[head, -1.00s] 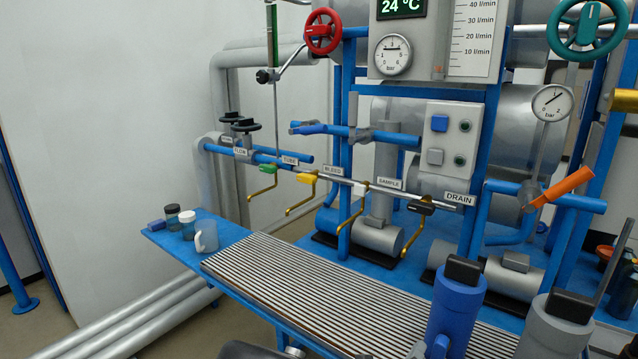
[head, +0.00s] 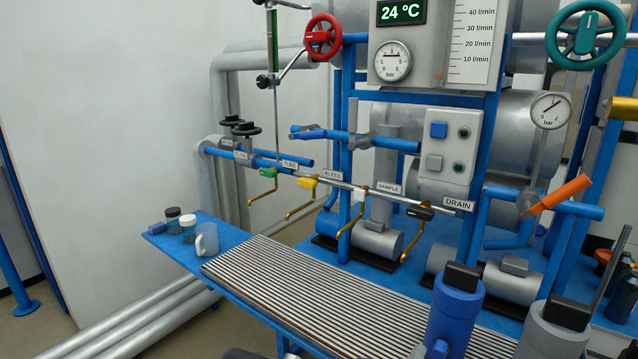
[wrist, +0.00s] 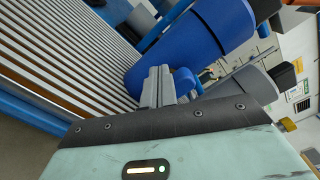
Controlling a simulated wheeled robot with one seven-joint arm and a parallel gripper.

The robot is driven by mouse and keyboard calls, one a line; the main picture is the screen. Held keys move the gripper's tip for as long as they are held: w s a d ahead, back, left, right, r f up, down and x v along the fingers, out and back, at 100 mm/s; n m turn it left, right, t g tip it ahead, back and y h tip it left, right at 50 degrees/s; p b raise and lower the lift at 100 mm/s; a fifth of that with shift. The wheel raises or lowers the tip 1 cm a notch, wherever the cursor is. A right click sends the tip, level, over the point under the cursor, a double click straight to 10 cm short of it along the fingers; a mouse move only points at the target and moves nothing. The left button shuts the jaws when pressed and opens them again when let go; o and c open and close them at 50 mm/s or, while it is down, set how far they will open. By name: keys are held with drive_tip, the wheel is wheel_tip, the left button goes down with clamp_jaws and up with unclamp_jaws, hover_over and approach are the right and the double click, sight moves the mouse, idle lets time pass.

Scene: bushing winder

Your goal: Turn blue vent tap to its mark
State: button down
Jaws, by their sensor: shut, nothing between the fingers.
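A blue lever handle (head: 309,134), which looks like the vent tap, lies roughly level along a blue pipe at the back, left of a grey valve body (head: 359,141). Its mark is too small to make out. The tap does not show clearly in the wrist view. My gripper (wrist: 158,86) is shut and empty in the wrist view. Its fingers point at a blue cylinder (wrist: 190,50) close ahead; I cannot tell whether they touch. My gripper does not show clearly in the head view, so it is well away from the lever.
A slatted grate (head: 330,295) covers the blue bench, with a mug (head: 206,238) and small jars at its left end. The blue cylinder (head: 452,315) and a grey one (head: 552,330) stand front right. Several small taps hang along a pipe above the bench. An orange lever (head: 562,193) sticks out right.

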drive_tip(key=shift+s+d+r+p, duration=0.2)
drive_tip(key=shift+r+p, duration=0.2)
drive_tip(key=shift+p, duration=0.55)
drive_tip(key=shift+s+d+r+p, duration=0.15)
drive_tip(key=shift+r+p, duration=0.25)
drive_tip(key=shift+p, duration=0.55)
drive_tip(key=shift+s+d+r+p, duration=0.15)
drive_tip(key=shift+d+p, duration=0.1)
drive_tip(key=shift+p, duration=0.4)
drive_tip(key=p+v, duration=0.1)
drive_tip(key=v, duration=0.5)
drive_tip(key=shift+a+r, duration=0.25)
drive_tip(key=shift+r, duration=0.1)
drive_tip(key=shift+w, duration=0.25)
